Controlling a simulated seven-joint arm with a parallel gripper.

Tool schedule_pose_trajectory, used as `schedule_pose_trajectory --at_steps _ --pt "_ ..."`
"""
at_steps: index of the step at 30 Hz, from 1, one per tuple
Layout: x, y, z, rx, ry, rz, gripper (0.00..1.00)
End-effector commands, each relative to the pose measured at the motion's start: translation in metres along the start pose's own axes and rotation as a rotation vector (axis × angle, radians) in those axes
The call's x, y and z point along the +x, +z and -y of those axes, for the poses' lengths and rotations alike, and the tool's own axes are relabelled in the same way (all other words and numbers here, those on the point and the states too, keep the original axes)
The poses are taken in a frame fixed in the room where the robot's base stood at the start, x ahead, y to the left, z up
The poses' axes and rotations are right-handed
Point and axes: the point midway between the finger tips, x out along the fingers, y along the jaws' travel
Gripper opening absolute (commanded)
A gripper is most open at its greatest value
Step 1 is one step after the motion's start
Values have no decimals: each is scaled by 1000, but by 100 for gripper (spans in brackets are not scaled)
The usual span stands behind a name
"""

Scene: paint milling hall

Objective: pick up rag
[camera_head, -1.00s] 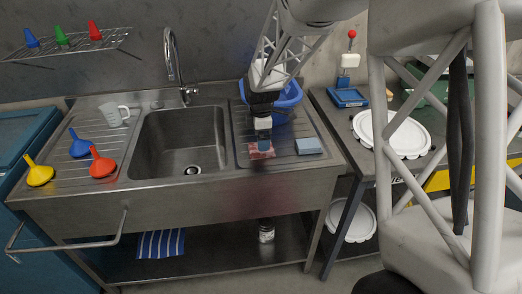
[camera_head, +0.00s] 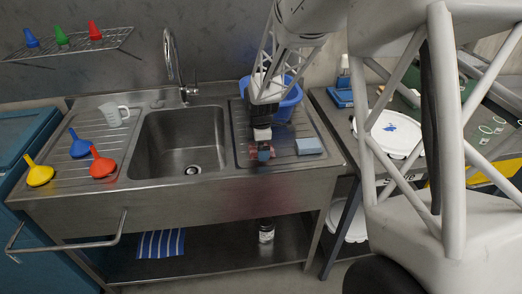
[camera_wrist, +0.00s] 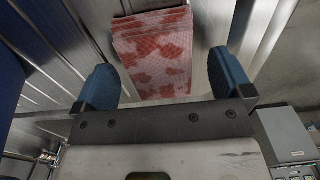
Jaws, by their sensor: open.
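The rag (camera_wrist: 155,55) is a folded, layered cloth, pale pink with dark red stains. It lies on the ribbed drainboard right of the sink. In the head view only small bits of the rag (camera_head: 253,154) show around my gripper (camera_head: 264,154), which hides the rest. My gripper points down at it. In the wrist view the two blue fingers are apart, one on each side of the near part of the rag, with nothing clamped. I cannot tell whether the fingers touch it.
A light blue block (camera_head: 309,146) lies just right of the rag. A blue basin (camera_head: 290,103) stands behind my gripper. The sink (camera_head: 180,140) is to the left, with funnels beyond it.

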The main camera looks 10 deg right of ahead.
Motion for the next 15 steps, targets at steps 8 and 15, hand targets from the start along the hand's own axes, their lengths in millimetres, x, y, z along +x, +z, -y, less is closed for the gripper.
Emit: schedule_pose_trajectory --at_steps 8,15 --pt "0 0 0 0 0 0 61" --pt "0 0 0 0 0 0 44"
